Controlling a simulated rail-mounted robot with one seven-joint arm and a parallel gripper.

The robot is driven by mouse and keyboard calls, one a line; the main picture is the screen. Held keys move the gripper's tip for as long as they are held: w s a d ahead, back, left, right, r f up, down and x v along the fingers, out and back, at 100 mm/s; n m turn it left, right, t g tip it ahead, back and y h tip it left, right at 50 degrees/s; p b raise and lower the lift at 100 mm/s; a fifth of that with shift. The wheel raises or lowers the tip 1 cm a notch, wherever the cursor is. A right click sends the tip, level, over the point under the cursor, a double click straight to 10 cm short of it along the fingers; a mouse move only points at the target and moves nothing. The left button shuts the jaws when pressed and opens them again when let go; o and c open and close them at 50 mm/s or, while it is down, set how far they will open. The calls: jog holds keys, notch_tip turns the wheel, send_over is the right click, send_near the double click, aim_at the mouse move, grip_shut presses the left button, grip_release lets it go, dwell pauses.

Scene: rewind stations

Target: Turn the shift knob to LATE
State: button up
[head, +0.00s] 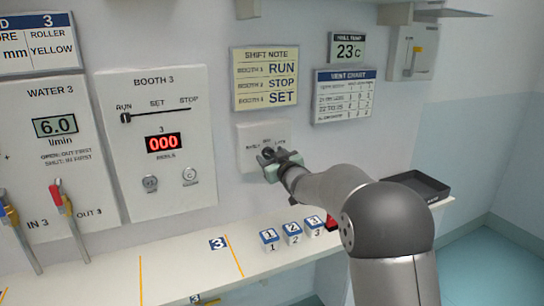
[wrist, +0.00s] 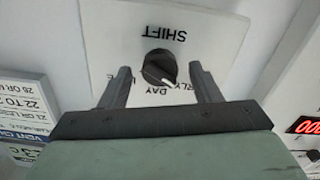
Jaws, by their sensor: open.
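The shift knob (wrist: 159,66) is a round black dial on a white plate marked SHIFT (wrist: 205,32), seen upside down in the wrist view. Its white pointer mark slants toward the lower right there, on the EARLY side of DAY. EARLY and LATE are partly hidden by my fingers. My gripper (wrist: 161,70) is open, with one finger on each side of the knob and a visible gap to it on both sides. In the head view my gripper (head: 268,158) is in front of the plate (head: 250,134) and hides most of the knob.
The BOOTH 3 panel (head: 180,100) is left of the plate. The shift note (head: 264,78) hangs above it, with the vent chart (head: 343,96) to the right. Below, the shelf (head: 180,262) holds numbered blocks (head: 291,234); a black tray (head: 418,185) is at right.

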jog(key=c, duration=1)
